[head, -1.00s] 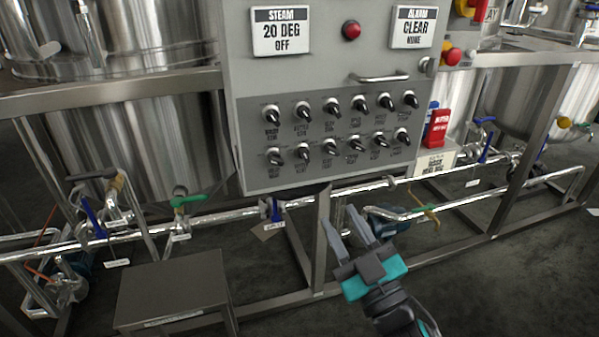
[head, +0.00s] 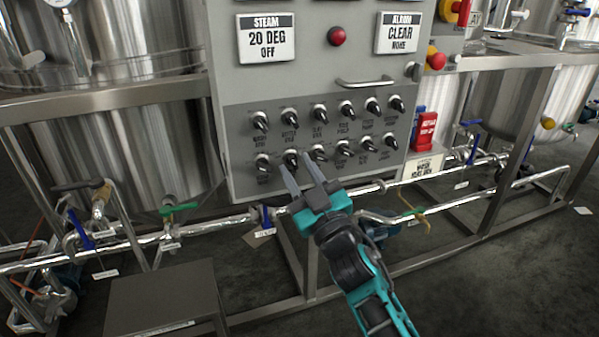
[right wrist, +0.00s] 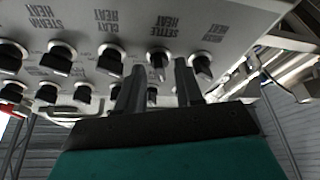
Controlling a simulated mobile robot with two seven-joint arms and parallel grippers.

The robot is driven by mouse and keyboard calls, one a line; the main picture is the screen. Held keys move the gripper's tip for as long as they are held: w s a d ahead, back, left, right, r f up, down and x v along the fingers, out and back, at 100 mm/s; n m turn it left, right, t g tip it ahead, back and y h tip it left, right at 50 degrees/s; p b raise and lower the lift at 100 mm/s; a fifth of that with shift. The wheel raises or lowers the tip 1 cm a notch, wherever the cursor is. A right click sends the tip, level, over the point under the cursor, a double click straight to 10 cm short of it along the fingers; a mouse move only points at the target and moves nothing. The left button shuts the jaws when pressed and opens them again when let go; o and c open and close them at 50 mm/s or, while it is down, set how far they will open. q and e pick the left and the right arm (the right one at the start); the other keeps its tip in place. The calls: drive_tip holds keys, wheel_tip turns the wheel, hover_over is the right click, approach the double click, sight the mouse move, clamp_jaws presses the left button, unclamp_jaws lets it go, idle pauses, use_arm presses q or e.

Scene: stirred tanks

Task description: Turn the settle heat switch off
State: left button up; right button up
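The settle heat switch (head: 291,158) is a black knob with a pale collar, second from the left in the lower row of the grey panel (head: 310,86). It also shows in the right wrist view (right wrist: 158,66), where its upside-down "SETTLE HEAT" label reads above it. My right gripper (head: 294,167) is open and empty, pointing up at the panel's lower row. In the right wrist view its fingertips (right wrist: 158,73) appear on either side of the settle heat switch. I cannot tell whether they touch it. My left gripper is not in view.
Similar knobs sit close by, including the clay heat switch (right wrist: 112,60). Above are a steam display (head: 266,39) reading "20 DEG OFF", a red button (head: 337,36), an alarm display (head: 398,33) and a handle (head: 366,83). Pipes (head: 215,219) run below the panel.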

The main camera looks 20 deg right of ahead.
clamp_jaws()
idle(0.3)
drive_tip(key=shift+r, duration=0.1)
